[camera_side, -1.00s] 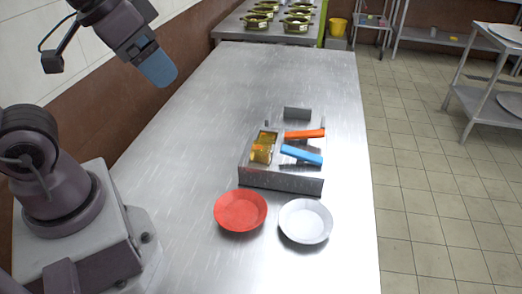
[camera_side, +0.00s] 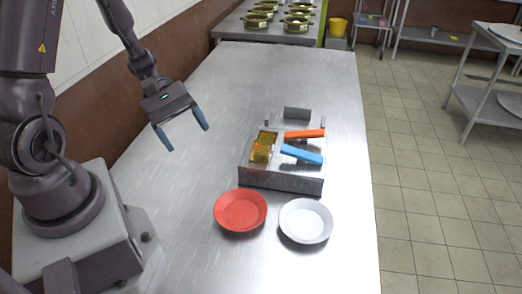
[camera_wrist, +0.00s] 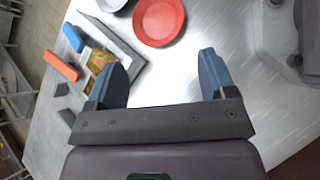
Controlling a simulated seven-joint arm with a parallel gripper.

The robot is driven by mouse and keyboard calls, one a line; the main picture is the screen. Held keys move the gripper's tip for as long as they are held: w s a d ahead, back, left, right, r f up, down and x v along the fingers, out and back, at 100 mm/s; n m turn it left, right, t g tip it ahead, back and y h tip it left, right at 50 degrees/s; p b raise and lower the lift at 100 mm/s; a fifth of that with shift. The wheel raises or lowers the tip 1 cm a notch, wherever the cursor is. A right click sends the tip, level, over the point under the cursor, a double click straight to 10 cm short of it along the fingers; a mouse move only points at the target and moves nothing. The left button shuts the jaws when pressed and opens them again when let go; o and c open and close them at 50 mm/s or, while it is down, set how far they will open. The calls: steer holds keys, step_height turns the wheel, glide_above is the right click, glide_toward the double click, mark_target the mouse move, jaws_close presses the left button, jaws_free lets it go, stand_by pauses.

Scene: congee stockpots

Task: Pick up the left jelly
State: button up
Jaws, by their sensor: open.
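Amber, translucent jelly (camera_side: 260,154) sits in the left part of a metal tray (camera_side: 280,183) in the side view. It looks like more than one piece close together, with orange on it. In the wrist view the jelly (camera_wrist: 98,62) is partly hidden behind one finger, so I cannot tell the pieces apart there. My gripper (camera_side: 187,138) is open and empty, with blue fingers. It hangs above the table to the left of the tray, apart from the jelly. In the wrist view my gripper (camera_wrist: 165,62) has bare table between its fingers.
An orange bar (camera_side: 305,134) and a blue bar (camera_side: 301,154) lie at the tray's right. A red plate (camera_side: 240,210) and a white plate (camera_side: 306,221) stand in front. A grey block (camera_side: 297,113) is behind. The table (camera_side: 270,80) is clear further back.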

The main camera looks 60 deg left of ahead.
step_height(320, 180, down, 4)
steer(key=w+a+n+t+h, duration=0.1)
steer(key=w+a+n+t, duration=0.1)
steer(key=n+t, duration=0.3)
steer(key=n+t+y, duration=0.1)
steer(key=n+t, duration=0.2)
steer(key=n, duration=0.1)
glide_toward(257, 145)
steer(key=x, duration=0.3)
steer(key=shift+d+f, duration=0.2)
steer(key=shift+x, duration=3.15)
steer(key=shift+w+r, duration=0.1)
steer(key=shift+r, duration=0.05)
steer(key=c, duration=1)
